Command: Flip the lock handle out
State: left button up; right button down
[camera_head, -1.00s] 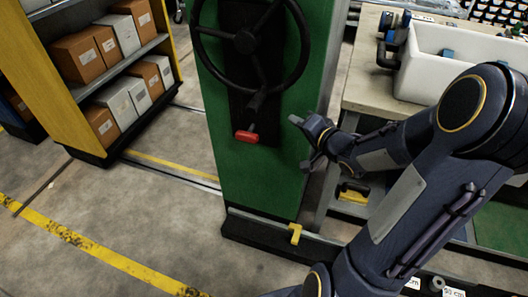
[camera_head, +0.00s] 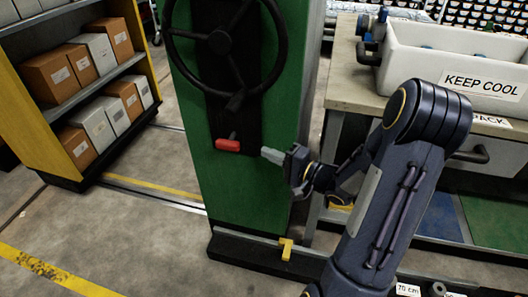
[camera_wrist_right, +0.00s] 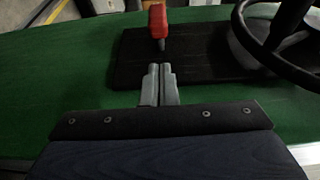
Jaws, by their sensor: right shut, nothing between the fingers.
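The lock handle is a short lever with a red grip (camera_head: 228,145) on the black plate of the green cabinet, below the black handwheel (camera_head: 228,42). My right gripper (camera_head: 272,155) is shut and empty, just right of the red grip and apart from it in the head view. In the right wrist view the shut fingertips (camera_wrist_right: 159,70) point at the red handle (camera_wrist_right: 157,20), with a small gap between. The handwheel also shows there at the upper right (camera_wrist_right: 285,35). My left gripper is not in view.
A yellow shelf rack (camera_head: 22,118) with boxes stands at the left. A workbench (camera_head: 350,92) with a white "KEEP COOL" bin (camera_head: 440,62) is at the right. A yellow tab (camera_head: 286,249) sticks out at the cabinet's base. The floor in front is clear.

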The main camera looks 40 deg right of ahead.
aim_at(233, 149)
jog(key=b+x, duration=0.1)
jog(key=x, duration=0.7)
jog(key=shift+w+a+b, duration=0.1)
jog(key=shift+b, duration=0.3)
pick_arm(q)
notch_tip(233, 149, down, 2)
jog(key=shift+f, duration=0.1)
pick_arm(e)
jog(key=shift+a, duration=0.15)
jog(key=s+a+p, duration=0.1)
jog(key=s+a, duration=0.1)
jog(key=a, duration=0.1)
jog(key=shift+s+r, duration=0.1)
jog(key=shift+s, duration=0.3)
jog(key=shift+s+a, duration=0.15)
jog(key=shift+a, duration=0.1)
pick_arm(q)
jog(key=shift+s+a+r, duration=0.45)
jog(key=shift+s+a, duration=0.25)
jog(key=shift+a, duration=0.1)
